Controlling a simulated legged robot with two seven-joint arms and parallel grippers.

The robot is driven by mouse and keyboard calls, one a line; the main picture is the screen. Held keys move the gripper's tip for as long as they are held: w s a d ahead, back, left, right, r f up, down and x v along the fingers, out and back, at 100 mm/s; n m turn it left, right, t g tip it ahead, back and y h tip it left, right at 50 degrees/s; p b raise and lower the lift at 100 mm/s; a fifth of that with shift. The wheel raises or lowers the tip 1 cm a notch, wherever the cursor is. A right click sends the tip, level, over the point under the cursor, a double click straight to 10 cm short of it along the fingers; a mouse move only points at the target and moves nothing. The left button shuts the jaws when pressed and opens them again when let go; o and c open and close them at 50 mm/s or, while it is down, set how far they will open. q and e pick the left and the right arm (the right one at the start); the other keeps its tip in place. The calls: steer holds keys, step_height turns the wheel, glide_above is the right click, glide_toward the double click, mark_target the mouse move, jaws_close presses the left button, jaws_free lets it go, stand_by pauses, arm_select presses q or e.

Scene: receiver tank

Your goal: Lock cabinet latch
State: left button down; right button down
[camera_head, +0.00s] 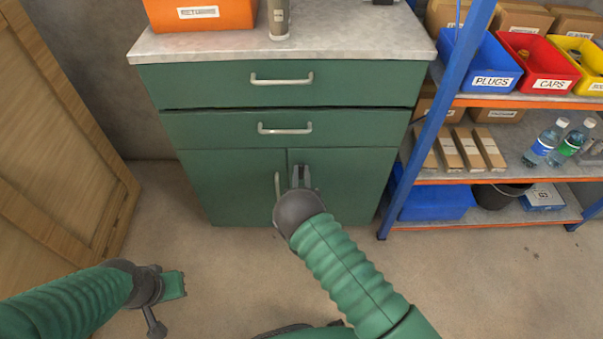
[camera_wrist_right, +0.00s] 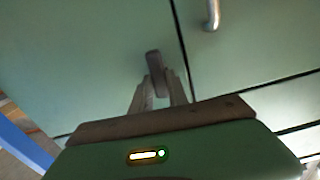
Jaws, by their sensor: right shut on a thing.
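The green cabinet (camera_head: 232,183) has two lower doors that look closed, with a narrow seam between them. A dark, short latch handle (camera_wrist_right: 153,62) sits on a door beside the seam in the right wrist view. My right gripper (camera_head: 301,178) is at the right door, just right of the seam. In the right wrist view its fingers (camera_wrist_right: 156,88) are shut on the latch handle. The fingers and wrist hide most of the latch in the head view. My left gripper (camera_head: 168,287) is low at the left, away from the cabinet; its jaw opening is unclear.
A door pull (camera_head: 277,186) stands left of my right gripper. Two drawers with metal handles (camera_head: 284,128) are above the doors. A shelf with a blue post (camera_head: 429,125) stands close on the right. A wooden panel (camera_head: 60,140) is at left. The floor in front is clear.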

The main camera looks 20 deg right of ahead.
steer(key=shift+n, duration=0.6)
steer(key=c, duration=1.3)
jaws_free()
steer(key=shift+s+a+p, duration=0.15)
steer(key=shift+s+p, duration=0.15)
steer(key=shift+s, duration=0.05)
steer(key=p+v, duration=0.4)
steer(key=v, duration=1.2)
